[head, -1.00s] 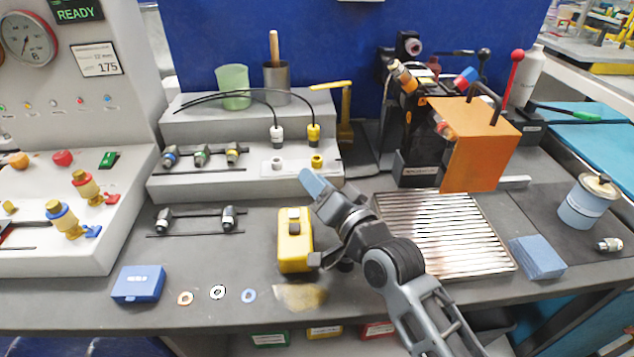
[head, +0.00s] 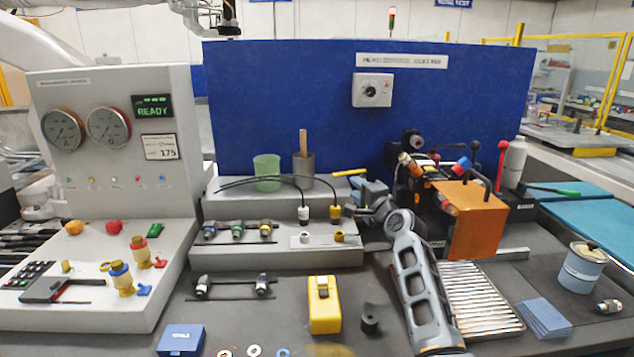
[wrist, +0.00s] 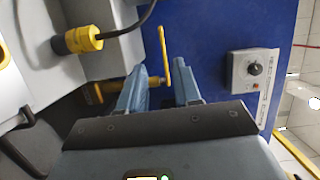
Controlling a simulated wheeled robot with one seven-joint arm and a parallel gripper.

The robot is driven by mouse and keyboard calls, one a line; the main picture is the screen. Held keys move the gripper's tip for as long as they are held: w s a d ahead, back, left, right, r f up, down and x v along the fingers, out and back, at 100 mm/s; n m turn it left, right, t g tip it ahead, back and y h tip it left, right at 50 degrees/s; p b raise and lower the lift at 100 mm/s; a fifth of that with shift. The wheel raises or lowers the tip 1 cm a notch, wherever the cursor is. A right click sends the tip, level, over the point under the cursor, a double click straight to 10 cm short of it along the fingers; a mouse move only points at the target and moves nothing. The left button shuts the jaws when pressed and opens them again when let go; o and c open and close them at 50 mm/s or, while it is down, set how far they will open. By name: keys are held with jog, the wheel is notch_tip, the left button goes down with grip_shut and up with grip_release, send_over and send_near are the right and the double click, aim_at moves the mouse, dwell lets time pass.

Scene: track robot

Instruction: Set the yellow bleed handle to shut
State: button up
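The yellow bleed handle (head: 349,172) is a flat lever on a brass-coloured valve at the back of the bench. In the head view it lies roughly level, crosswise to the upright valve, which my gripper (head: 364,188) mostly hides. In the wrist view the handle (wrist: 163,52) runs up the picture, across the valve body (wrist: 119,85). My gripper (wrist: 161,68) is open, its two blue-grey fingers apart and the handle's lower end showing between and beyond them. I see nothing held; whether a finger touches the handle I cannot tell.
A grey stepped block (head: 285,257) with a yellow hose connector (wrist: 78,40) stands left of the valve. A blue panel (head: 290,95) with a dial box (head: 372,90) rises behind. An orange block (head: 476,222) and black fixtures stand close on the right.

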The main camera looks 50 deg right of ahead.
aim_at(343, 175)
jog(key=shift+r+x, duration=0.2)
jog(key=shift+x, duration=3.9)
grip_shut()
jog(key=shift+s+f, duration=0.1)
